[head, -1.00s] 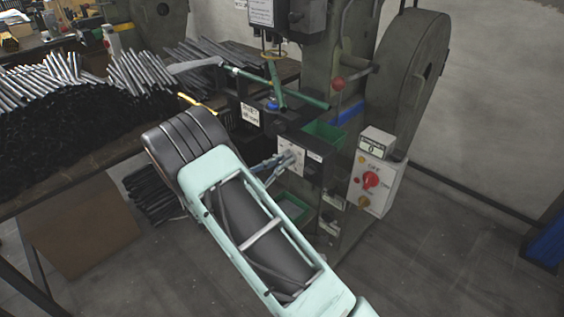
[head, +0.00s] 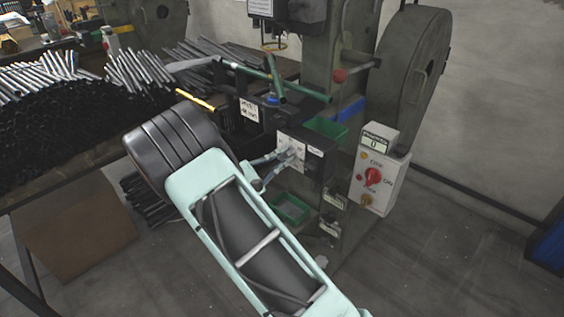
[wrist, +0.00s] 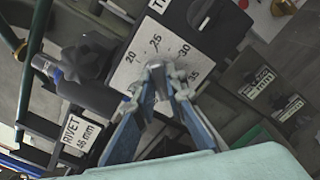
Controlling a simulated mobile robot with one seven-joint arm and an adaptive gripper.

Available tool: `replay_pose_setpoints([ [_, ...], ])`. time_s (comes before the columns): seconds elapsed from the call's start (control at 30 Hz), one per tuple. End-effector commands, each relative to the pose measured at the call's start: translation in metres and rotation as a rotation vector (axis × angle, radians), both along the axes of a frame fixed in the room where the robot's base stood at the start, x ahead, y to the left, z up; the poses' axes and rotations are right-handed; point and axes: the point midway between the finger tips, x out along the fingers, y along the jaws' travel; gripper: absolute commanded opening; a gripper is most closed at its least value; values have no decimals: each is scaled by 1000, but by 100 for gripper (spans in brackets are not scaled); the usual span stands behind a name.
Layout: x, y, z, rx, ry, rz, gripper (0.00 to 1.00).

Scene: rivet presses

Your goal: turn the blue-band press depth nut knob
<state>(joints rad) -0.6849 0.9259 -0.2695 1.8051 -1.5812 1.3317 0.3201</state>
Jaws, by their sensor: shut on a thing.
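The press (head: 330,65) stands at centre right in the head view, with a blue band (head: 271,99) on its tool part. Its white dial plate (head: 291,149) shows 20, 25, 30 and 35 in the wrist view (wrist: 131,71). The grey depth nut knob (wrist: 160,80) sits at the plate's middle, mostly hidden by the fingers. My gripper (wrist: 159,76) is shut on the knob, a finger on each side. In the head view my gripper (head: 287,158) meets the dial from the left, and the knob cannot be made out.
A switch box (head: 373,178) with a red knob stands right of the dial. Green trays (head: 291,208) sit below. A green bar (head: 277,78) and a red-ball lever (head: 339,75) are above. Dark tubes (head: 70,115) cover the table at left. Floor at lower right is clear.

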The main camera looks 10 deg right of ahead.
Motion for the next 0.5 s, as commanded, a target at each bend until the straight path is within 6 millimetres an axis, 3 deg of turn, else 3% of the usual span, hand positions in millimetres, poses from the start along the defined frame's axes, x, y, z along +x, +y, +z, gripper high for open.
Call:
replay_pose_setpoints([
  [0.5, 0, 1, -1, 40, -51, 1, 0],
])
